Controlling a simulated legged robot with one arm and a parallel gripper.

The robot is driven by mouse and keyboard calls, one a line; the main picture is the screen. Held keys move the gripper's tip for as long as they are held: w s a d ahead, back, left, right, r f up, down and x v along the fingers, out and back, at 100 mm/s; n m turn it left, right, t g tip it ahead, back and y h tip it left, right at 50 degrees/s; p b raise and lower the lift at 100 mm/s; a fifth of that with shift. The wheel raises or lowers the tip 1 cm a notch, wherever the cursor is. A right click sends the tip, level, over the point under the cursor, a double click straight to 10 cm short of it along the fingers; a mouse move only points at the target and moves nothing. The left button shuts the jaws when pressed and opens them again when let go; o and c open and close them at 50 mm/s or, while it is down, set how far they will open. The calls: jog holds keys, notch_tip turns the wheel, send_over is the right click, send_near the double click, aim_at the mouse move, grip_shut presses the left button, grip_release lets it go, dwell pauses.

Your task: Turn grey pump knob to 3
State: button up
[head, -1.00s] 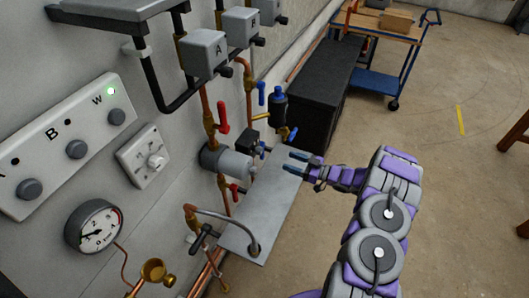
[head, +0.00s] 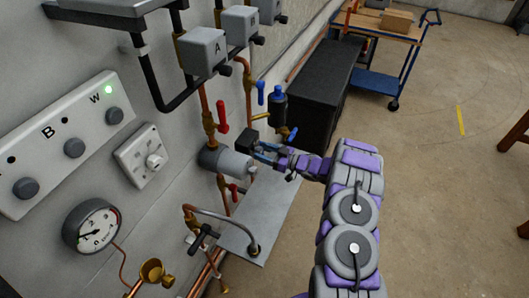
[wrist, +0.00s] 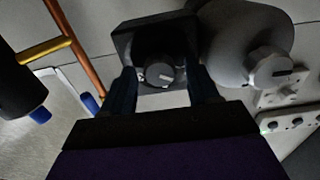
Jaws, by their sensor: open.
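The grey pump (head: 220,160) is a grey cylinder on the wall pipe, with a grey knob (head: 252,170) on its end. In the wrist view the grey pump (wrist: 222,45) and its knob (wrist: 268,70) are right of my fingers. A black pump (head: 247,138) is beside it; in the wrist view it shows as a black box (wrist: 135,40) with a dark knob (wrist: 159,73). My gripper (head: 264,152) is open in front of the black pump, its fingers (wrist: 162,86) on either side of that dark knob in the picture. I cannot tell whether they touch it. The knob markings are too small to read.
A red-handled valve (head: 222,117) and a blue-handled valve (head: 261,92) are close above. A grey plate (head: 262,215) is below. A black cabinet (head: 325,95) stands behind; the floor at right is free.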

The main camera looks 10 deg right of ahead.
jog(key=shift+d, duration=0.1)
jog(key=c, duration=1)
